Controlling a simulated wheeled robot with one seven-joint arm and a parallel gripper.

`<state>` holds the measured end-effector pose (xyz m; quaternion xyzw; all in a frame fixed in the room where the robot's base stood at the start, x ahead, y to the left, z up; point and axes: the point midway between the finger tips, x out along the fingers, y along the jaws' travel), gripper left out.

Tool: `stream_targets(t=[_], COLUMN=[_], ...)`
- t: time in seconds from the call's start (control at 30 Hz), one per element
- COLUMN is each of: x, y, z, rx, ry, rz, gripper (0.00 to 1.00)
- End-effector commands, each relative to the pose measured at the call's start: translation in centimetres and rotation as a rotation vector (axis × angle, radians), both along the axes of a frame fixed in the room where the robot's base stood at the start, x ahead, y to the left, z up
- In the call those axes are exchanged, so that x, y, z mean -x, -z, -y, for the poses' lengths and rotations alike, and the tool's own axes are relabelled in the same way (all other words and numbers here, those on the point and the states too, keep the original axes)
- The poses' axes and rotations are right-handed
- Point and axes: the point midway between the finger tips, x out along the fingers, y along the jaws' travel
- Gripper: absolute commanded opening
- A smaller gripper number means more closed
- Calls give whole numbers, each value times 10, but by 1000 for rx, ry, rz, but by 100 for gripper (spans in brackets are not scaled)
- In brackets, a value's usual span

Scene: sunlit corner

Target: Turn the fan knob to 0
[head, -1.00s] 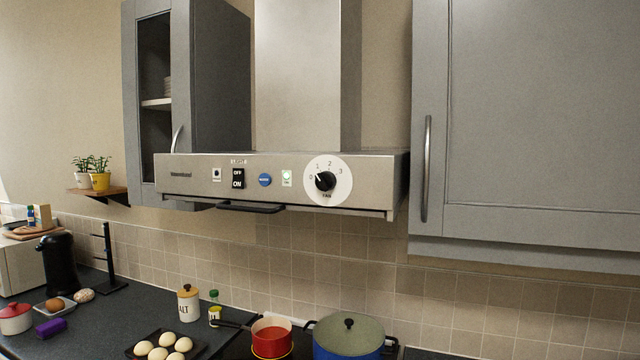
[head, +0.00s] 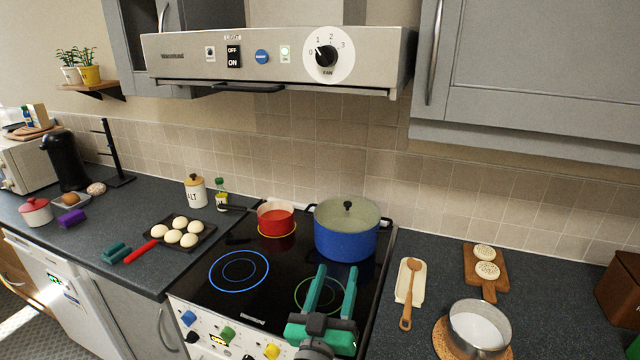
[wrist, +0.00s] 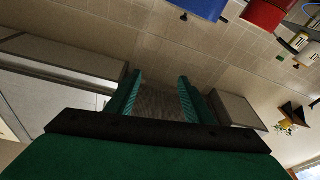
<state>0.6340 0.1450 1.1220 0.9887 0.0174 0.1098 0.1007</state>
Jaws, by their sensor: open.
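The fan knob (head: 326,55) is a black dial on a round white plate marked 0 to 3, at the right of the range hood's (head: 190,60) front panel. Its pale pointer mark faces upper left, near 0 and 1; I cannot tell exactly where it sits. My gripper (head: 336,270) is open and empty, fingers pointing up, in front of the stove and well below the knob. In the wrist view its two green fingers (wrist: 157,78) stand apart with nothing between them. The knob cannot be made out there.
A blue pot (head: 346,243) and a red pan (head: 276,222) stand on the black cooktop (head: 225,300) behind and left of my gripper. A grey wall cabinet (head: 530,70) is right of the hood. The space before the hood panel is clear.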

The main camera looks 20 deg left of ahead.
Motion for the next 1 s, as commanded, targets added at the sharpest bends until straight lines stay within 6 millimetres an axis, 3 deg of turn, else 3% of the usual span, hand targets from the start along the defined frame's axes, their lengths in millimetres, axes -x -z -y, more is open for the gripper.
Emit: stream_targets(t=[0.03, 0.2, 0.47, 0.7, 1.0], x=[-7, -21, -24, -11, 21], y=[-25, -92, -194, -280, -370], z=[-10, -31, -55, -66, -66], rx=[-26, -109, -275, -462, -725], ry=[3, 29, 58, 66, 39], rz=[21, 51, 67, 43, -49], gripper=[47, 47, 47, 47, 47])
